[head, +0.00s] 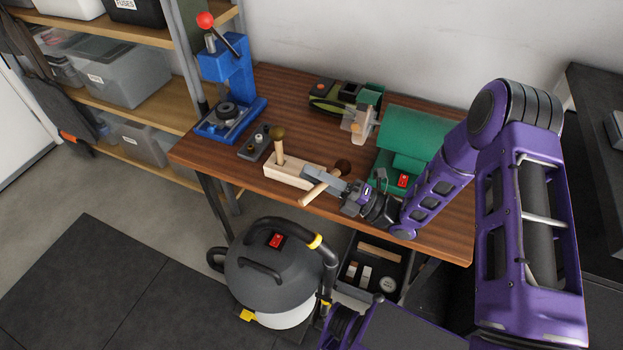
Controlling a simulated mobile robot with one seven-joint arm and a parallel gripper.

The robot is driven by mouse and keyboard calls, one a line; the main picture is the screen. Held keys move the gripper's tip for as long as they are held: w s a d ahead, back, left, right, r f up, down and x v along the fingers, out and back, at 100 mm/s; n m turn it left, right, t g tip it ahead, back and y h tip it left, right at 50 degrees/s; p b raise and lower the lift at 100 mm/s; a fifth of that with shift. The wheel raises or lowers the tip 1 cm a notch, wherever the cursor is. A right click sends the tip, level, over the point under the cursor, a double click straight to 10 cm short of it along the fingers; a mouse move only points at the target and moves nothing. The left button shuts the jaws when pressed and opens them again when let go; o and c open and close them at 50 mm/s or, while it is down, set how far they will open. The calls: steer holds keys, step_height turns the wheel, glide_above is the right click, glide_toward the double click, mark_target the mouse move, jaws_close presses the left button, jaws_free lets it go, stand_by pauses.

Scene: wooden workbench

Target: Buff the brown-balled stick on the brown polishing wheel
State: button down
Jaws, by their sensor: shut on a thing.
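My gripper (318,181) is shut on a pale wooden stick (310,197) with a dark brown ball (343,166) at its upper right end. The stick is tilted and held near the front of the workbench, beside a pale wooden block (281,174). A second stick with an olive-yellow ball (278,132) stands upright in that block. A green machine (421,134) with a red switch (403,180) stands to the right, partly hidden by my arm. I cannot make out a brown polishing wheel on it.
A blue press (231,83) with a red knob stands at the back left of the workbench (304,87). A dark plate (253,143) with small parts lies before it. An olive-and-black tool (333,97) sits at the back. A vacuum (272,270) and an open drawer (346,292) are below the front edge.

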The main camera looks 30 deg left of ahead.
steer(key=shift+w+a, duration=0.15)
steer(key=shift+w, duration=1.25)
steer(key=shift+w+a, duration=0.15)
steer(key=shift+w, duration=1.25)
steer(key=shift+w, duration=0.15)
steer(key=shift+w+r, duration=0.2)
stand_by(4.8)
